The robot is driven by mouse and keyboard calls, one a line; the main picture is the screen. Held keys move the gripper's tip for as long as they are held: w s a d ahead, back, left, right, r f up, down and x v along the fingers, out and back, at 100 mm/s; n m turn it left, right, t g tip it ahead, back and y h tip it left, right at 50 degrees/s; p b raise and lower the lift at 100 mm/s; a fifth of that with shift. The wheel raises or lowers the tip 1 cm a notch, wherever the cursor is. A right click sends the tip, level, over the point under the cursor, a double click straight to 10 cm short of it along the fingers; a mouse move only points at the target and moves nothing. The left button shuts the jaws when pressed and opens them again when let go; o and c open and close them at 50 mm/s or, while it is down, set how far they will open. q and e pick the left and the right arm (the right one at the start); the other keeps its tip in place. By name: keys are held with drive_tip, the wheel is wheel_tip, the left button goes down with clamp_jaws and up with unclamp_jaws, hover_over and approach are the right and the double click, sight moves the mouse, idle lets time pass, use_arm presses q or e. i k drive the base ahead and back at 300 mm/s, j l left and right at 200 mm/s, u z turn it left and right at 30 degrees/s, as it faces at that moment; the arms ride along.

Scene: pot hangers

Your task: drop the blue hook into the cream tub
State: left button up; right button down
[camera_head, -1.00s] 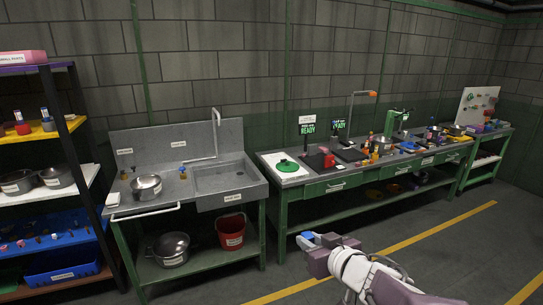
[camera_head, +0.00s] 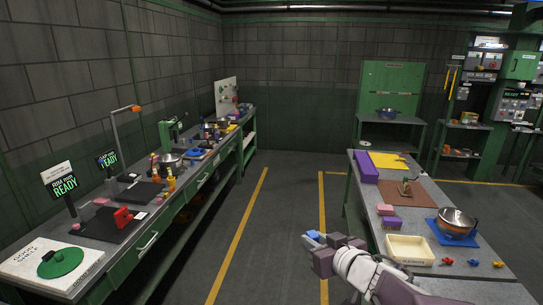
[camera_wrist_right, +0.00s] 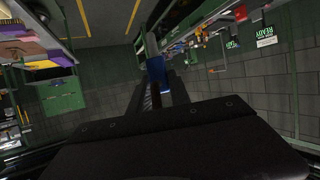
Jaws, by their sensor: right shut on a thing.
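My right gripper (camera_head: 322,241) reaches in from the lower right of the head view, over open floor. It is shut on the blue hook (camera_head: 312,236), of which only a small blue part shows at the fingertips. In the right wrist view the blue hook (camera_wrist_right: 157,68) sits between the dark fingers. The cream tub (camera_head: 410,261) stands on the front left part of the right-hand table, to the right of the gripper and apart from it. The tub has a label on its front and looks empty. My left gripper is not in view.
The right-hand table (camera_head: 430,210) also carries pink and purple blocks (camera_head: 388,216), a steel pot (camera_head: 456,222) on a blue mat and small coloured pieces (camera_head: 473,261) right of the tub. A long cluttered bench (camera_head: 130,225) runs along the left. The floor between is clear.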

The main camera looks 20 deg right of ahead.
sight(408, 250)
drive_tip(key=i+l+z, duration=0.2)
drive_tip(key=i+z, duration=0.15)
drive_tip(key=z, duration=0.15)
drive_tip(key=i+z, duration=0.75)
drive_tip(key=z, duration=0.2)
drive_tip(key=i+j+z, duration=0.2)
drive_tip(key=z, duration=0.3)
drive_tip(key=i+j+z, duration=0.6)
drive_tip(key=j+z, duration=0.35)
drive_tip(key=i+j+z, duration=0.3)
drive_tip(key=j+z, duration=0.15)
